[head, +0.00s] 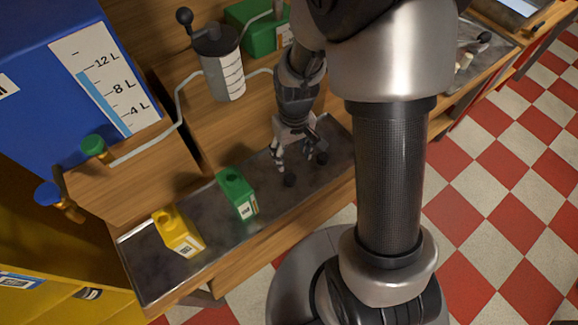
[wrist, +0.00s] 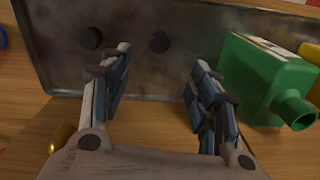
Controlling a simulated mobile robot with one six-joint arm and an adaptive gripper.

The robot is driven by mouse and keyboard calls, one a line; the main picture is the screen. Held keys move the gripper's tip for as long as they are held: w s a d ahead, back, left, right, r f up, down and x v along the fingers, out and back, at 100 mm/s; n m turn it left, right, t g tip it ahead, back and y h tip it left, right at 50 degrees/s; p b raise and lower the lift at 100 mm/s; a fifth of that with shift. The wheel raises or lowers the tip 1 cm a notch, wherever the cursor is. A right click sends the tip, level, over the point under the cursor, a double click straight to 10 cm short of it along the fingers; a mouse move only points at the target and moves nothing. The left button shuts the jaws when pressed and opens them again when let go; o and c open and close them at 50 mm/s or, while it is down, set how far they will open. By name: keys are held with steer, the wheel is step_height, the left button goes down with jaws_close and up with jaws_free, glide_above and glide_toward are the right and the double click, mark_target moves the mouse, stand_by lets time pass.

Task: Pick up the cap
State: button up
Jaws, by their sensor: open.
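Two small dark round pieces that look like caps lie on the metal tray; I cannot tell which one the task means. In the head view one (head: 289,180) is at the front and the other (head: 321,157) is to its right. They also show in the wrist view as a left dark disc (wrist: 90,38) and a right dark disc (wrist: 159,42). My gripper (head: 298,156) points down over the tray close to both. Its fingers (wrist: 160,62) are spread and empty, with the right disc seen between and beyond the tips.
A green bottle (head: 238,193) stands on the tray (head: 148,271), close to my right finger in the wrist view, its neck uncapped. A yellow bottle (head: 178,231) is farther left. A wooden block (head: 240,118) with a grey canister (head: 223,75) rises behind.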

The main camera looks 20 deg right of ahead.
mark_target(291, 178)
steer(key=f+b, duration=0.2)
steer(key=f, duration=0.5)
steer(key=f+b, duration=0.3)
steer(key=f, duration=0.4)
steer(key=shift+w+a, duration=0.1)
steer(key=shift+w, duration=0.1)
steer(key=shift+r, duration=0.15)
steer(key=shift+c, duration=0.5)
steer(key=c, duration=0.7)
